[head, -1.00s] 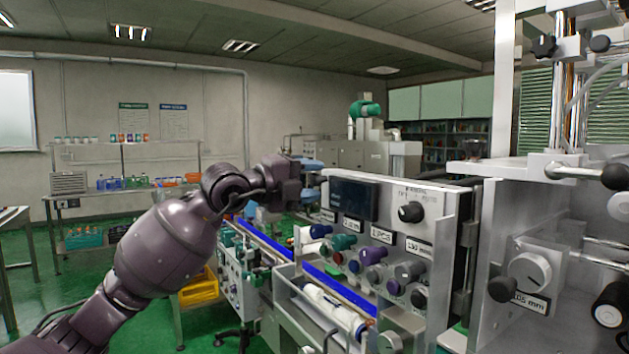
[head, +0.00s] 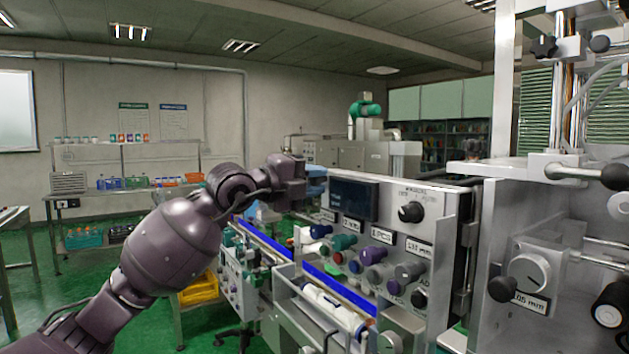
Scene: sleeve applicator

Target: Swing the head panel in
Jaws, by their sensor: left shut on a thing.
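The head panel (head: 391,222) is a pale grey upright panel with a dark screen, a black dial, white labels and several coloured knobs. It stands in the middle of the head view, its right end beside the machine's frame. My left gripper (head: 311,187) is at the panel's far left edge, coming from behind and left. It is shut on the panel's edge; its fingertips are small and partly hidden, so the exact grip point is unclear. My right gripper is not in view.
The machine's metal housing with a dial (head: 530,272) and black knobs fills the right side. A blue-edged rail (head: 338,289) and a white roll (head: 334,308) lie below the panel. A shelf bench (head: 125,190) stands far left. Green floor is open at left.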

